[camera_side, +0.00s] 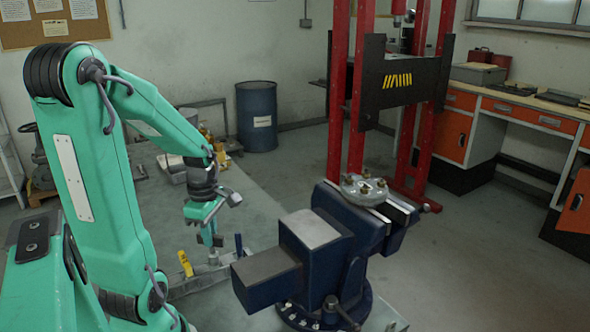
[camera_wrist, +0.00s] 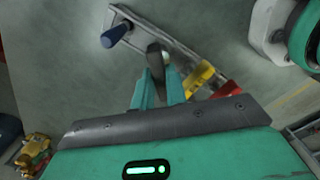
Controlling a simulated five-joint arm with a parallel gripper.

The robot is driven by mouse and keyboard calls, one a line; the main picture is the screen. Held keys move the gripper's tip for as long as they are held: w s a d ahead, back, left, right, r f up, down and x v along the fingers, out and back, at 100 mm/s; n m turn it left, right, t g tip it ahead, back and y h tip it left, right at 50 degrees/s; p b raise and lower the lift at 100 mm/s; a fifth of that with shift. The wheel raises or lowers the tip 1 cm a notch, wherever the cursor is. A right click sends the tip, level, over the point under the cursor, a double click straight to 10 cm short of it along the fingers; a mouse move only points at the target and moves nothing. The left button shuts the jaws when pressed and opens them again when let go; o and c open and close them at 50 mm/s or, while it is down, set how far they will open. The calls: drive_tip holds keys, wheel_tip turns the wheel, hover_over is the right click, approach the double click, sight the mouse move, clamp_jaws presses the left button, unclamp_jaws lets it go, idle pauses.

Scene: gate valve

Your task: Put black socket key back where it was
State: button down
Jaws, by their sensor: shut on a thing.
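My gripper (camera_wrist: 162,84) is shut on the black socket key (camera_wrist: 154,58), whose dark end shows just beyond the fingertips in the wrist view. The key is over or at the middle of a metal tool rack (camera_wrist: 182,58); I cannot tell whether it is seated in it. The rack holds a blue-handled tool (camera_wrist: 115,34) at one end and yellow (camera_wrist: 198,76) and red (camera_wrist: 228,90) handles at the other. In the side view my gripper (camera_side: 212,240) points down between the yellow handle (camera_side: 185,262) and the blue handle (camera_side: 239,245). The key is too small there to make out clearly.
A blue bench vise (camera_side: 325,250) stands right of the rack and holds a round grey metal part (camera_side: 364,189). A red press frame (camera_side: 355,100), a blue drum (camera_side: 257,115) and a workbench (camera_side: 520,110) are farther back. Grey surface around the rack is mostly clear.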

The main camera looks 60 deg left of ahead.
drive_tip(key=shift+f, duration=0.2)
drive_tip(key=shift+f, duration=1.8)
drive_tip(key=shift+f, duration=0.15)
drive_tip(key=c, duration=1.4)
unclamp_jaws()
drive_tip(key=shift+r, duration=6.15)
